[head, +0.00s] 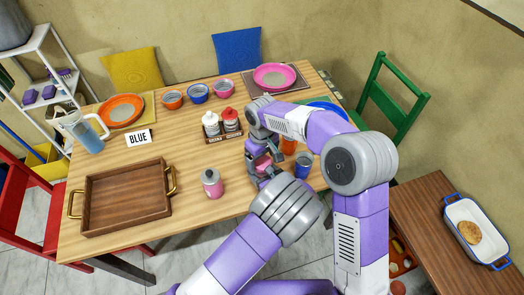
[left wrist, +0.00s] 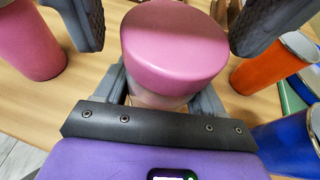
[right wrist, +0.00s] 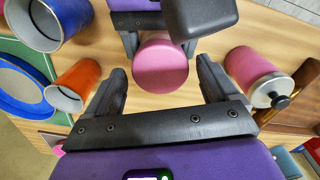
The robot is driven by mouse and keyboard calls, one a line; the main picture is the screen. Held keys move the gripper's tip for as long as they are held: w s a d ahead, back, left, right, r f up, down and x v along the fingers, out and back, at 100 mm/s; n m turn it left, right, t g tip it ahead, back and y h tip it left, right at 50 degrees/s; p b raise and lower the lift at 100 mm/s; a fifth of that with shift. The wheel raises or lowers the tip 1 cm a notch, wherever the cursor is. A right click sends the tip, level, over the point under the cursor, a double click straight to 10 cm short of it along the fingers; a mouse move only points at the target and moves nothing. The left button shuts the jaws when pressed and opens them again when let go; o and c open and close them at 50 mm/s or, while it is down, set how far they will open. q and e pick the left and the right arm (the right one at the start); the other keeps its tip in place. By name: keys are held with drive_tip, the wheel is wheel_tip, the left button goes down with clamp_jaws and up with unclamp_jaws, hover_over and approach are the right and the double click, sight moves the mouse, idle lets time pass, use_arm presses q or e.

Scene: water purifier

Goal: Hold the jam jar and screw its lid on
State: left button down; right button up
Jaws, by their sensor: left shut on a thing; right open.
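The jam jar with its pink lid (left wrist: 175,45) stands near the table's front right edge; the lid also shows in the head view (head: 263,163) and the right wrist view (right wrist: 160,63). The lid sits on top of the pale jar body (left wrist: 157,98), which is mostly hidden below it. My left gripper (left wrist: 165,90) is shut on the jar body from the side. My right gripper (right wrist: 163,85) is open above, its fingers on either side of the lid with gaps visible. How tightly the lid sits cannot be told.
A pink container (head: 212,183) stands to the left of the jar. An orange cup (head: 289,146) and a blue cup (head: 303,164) stand close on the right, near a blue plate (right wrist: 22,95). A wooden tray (head: 85,222) lies at the left. A condiment caddy (head: 222,131) stands behind.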

drive_tip(key=shift+f, duration=0.4)
drive_tip(key=shift+c, duration=0.4)
drive_tip(key=c, duration=1)
drive_tip(key=o, duration=1.2)
wheel_tip(320, 180, up, 12)
drive_tip(key=shift+r, duration=0.1)
use_arm(q)
unclamp_jaws()
